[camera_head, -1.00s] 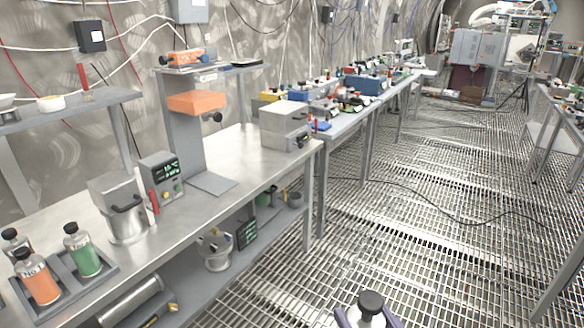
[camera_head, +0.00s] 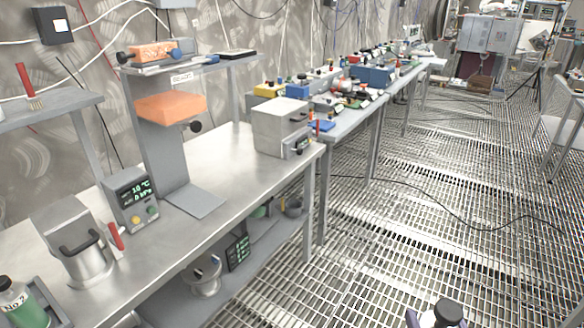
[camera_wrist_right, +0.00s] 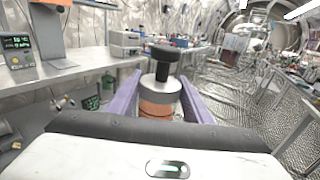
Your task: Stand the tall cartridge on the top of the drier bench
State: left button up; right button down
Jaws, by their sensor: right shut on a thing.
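The held cartridge shows a black knob, a grey collar and an orange body in the right wrist view (camera_wrist_right: 161,95). In the head view only its black knob and top (camera_head: 448,312) show at the bottom edge. My right gripper (camera_head: 437,318) is shut on it, with a purple finger on each side (camera_wrist_right: 159,100). The cartridge looks about upright, in front of the bench and over the grating. The steel bench top (camera_head: 245,165) runs along the left. Its front part has bare room. My left gripper is not in view.
On the bench stand a grey column with an orange block (camera_head: 172,107), a display box (camera_head: 131,198), a steel pot (camera_head: 84,255), a green bottle (camera_head: 22,303) and a grey box (camera_head: 281,127). A lower shelf holds small items. The grating floor (camera_head: 400,230) is largely open.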

aim_at(249, 182)
jog(key=u, duration=0.55)
jog(key=i, duration=0.6)
jog(key=u, duration=0.6)
jog(key=i, duration=0.5)
jog(key=u, duration=0.05)
